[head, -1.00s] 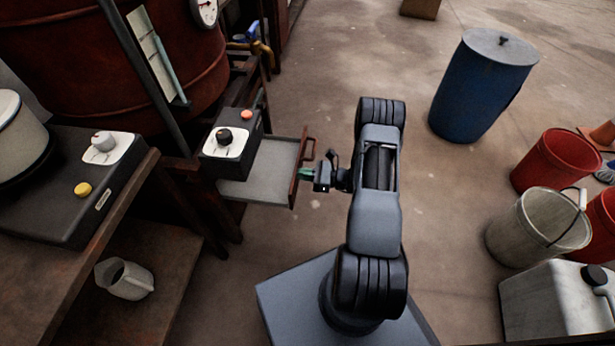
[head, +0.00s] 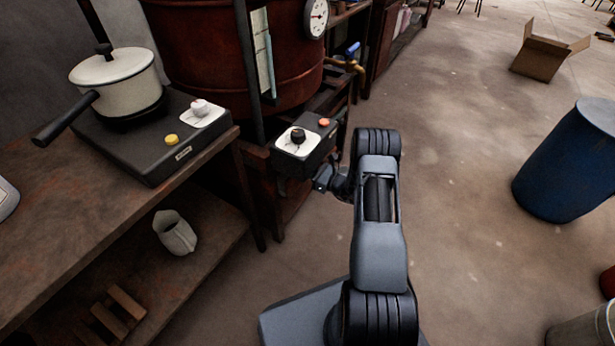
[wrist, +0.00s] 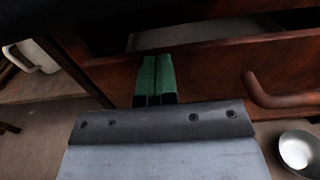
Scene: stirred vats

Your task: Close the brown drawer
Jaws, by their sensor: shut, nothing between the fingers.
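The brown drawer's front panel (wrist: 215,68) spans the wrist view, with its brown bar handle (wrist: 280,92) to the right. A strip of grey interior shows above the panel's top edge, so the drawer looks slightly open. My gripper (wrist: 155,78) is shut and empty, its green fingertips at the panel left of the handle; they seem to touch it, but exact contact is hard to tell. In the head view my gripper (head: 320,184) is beside the dark control box (head: 304,146), at the drawer's place. The drawer front is not clearly visible there.
A bench (head: 60,215) with a hot plate and a white pot (head: 118,80) stands left. A pitcher (head: 175,233) sits on its lower shelf. The red vat (head: 205,60) is behind. A blue barrel (head: 570,165) stands right. The floor between is clear.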

